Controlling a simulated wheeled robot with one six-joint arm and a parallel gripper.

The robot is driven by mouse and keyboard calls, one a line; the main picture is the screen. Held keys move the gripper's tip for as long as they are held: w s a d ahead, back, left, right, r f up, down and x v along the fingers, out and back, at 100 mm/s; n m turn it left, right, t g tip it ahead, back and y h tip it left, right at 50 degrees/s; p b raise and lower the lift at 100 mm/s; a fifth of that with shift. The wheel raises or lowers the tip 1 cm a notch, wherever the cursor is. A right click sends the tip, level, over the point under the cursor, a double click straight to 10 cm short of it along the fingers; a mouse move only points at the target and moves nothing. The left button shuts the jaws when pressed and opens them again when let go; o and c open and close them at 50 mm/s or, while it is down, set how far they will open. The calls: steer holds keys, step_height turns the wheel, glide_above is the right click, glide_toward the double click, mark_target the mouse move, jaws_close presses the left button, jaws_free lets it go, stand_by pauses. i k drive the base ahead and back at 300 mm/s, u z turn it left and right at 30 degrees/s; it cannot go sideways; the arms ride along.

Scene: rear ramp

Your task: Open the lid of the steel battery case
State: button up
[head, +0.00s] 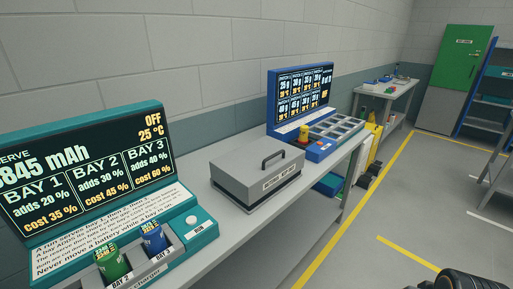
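The steel battery case (250,187) is a grey box on the bench, between the teal charger and the blue display unit. Its flat lid (240,160) looks shut. A dark handle (274,159) stands up on top of the lid. A small label (281,179) is on the case's front side. The inside of the case is hidden. My gripper is not in view.
A teal charger (205,222) with a green battery (112,262) and a blue battery (153,238) stands at the left. A blue unit (273,104) with a partitioned tray (335,127) is behind the case. Open floor (400,200) lies to the right.

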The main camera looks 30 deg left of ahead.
mark_target(249, 172)
steer(key=u, duration=1)
steer(key=i, duration=0.95)
steer(key=u, duration=1)
